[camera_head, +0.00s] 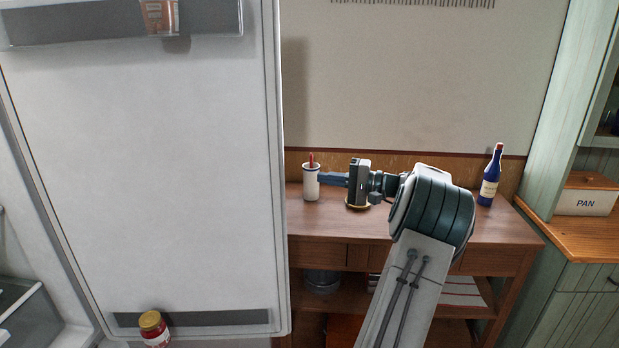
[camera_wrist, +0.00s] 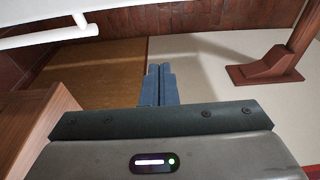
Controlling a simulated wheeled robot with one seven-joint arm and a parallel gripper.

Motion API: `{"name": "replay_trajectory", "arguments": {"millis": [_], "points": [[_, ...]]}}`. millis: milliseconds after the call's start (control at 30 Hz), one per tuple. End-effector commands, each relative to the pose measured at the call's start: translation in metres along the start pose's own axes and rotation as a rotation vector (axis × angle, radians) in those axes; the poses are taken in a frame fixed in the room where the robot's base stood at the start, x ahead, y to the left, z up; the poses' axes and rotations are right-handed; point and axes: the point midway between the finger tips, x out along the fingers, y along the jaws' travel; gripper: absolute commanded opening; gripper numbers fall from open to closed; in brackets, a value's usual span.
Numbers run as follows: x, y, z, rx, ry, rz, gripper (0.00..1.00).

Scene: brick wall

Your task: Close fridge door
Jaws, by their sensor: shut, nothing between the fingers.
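The fridge door (camera_head: 150,180) stands open on the left in the head view, its inner face with door shelves turned toward me. Part of the fridge interior (camera_head: 25,300) shows at the far left, with a glass-like shelf edge. My gripper (camera_head: 322,178) is to the right of the door's free edge, above the wooden side table, with its fingers pointing left. In the wrist view the blue fingers (camera_wrist: 158,84) are together with nothing between them. The gripper looks apart from the door. A white bar (camera_wrist: 45,37), perhaps a handle, crosses the upper left of the wrist view.
A white cup (camera_head: 311,186) is close to my fingertips on the wooden table (camera_head: 480,232). A blue bottle (camera_head: 490,178) stands at the table's right. A jar (camera_head: 154,328) sits at the door's lower shelf. Green cabinets with a PAN box (camera_head: 585,203) are at right.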

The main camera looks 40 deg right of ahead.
Motion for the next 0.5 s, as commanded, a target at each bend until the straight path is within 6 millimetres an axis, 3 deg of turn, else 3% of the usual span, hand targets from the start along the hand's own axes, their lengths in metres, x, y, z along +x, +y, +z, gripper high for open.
{"name": "replay_trajectory", "arguments": {"millis": [100,400,500], "points": [[0.03,-0.004,0.004,0.003,-0.017,0.001,0.0],[0.097,-0.004,0.005,0.004,-0.017,0.002,0.0],[0.088,-0.003,0.016,0.004,-0.01,0.004,0.0]]}}
